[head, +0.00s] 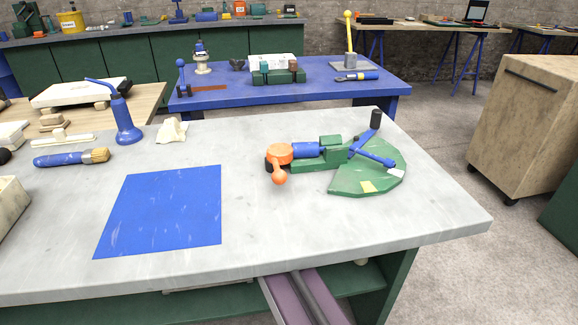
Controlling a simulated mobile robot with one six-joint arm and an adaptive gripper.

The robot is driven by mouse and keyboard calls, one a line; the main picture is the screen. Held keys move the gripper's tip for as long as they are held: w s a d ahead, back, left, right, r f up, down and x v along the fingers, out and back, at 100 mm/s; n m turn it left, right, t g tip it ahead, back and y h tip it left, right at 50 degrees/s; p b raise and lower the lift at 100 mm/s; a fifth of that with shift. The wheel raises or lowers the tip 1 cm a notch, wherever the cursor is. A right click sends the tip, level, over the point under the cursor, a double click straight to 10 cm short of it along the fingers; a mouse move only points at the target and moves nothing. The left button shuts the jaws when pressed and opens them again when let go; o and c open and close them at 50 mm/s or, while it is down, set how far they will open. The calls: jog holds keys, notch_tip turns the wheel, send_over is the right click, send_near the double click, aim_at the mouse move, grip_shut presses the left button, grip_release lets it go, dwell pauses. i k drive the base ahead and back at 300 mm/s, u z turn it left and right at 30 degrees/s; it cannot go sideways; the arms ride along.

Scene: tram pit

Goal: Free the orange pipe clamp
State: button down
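The orange pipe clamp (278,153) is on the grey worktop, right of the middle. Its rounded orange handle (279,174) points toward the front of the table. The clamp is at the left end of a blue cylinder (307,150), which lies along a green base (318,166) with a green block (331,147). Whether the clamp grips the cylinder is too small to tell. A blue lever (372,157) and a dark-capped blue post (375,121) are to the right, over a green fan-shaped plate (365,182). My gripper is not in view.
A blue square mat (162,212) lies bare left of the clamp. A blue bottle (125,120), a cream lump (172,131) and a blue-handled brush (72,157) are farther left. The worktop (262,225) in front of the clamp is clear. A blue table (290,78) stands behind.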

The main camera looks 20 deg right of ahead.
aim_at(279, 154)
jog(key=u, duration=0.1)
jog(key=k, duration=2.3)
jog(key=z, duration=0.45)
jog(key=i, duration=1)
jog(key=z, duration=0.05)
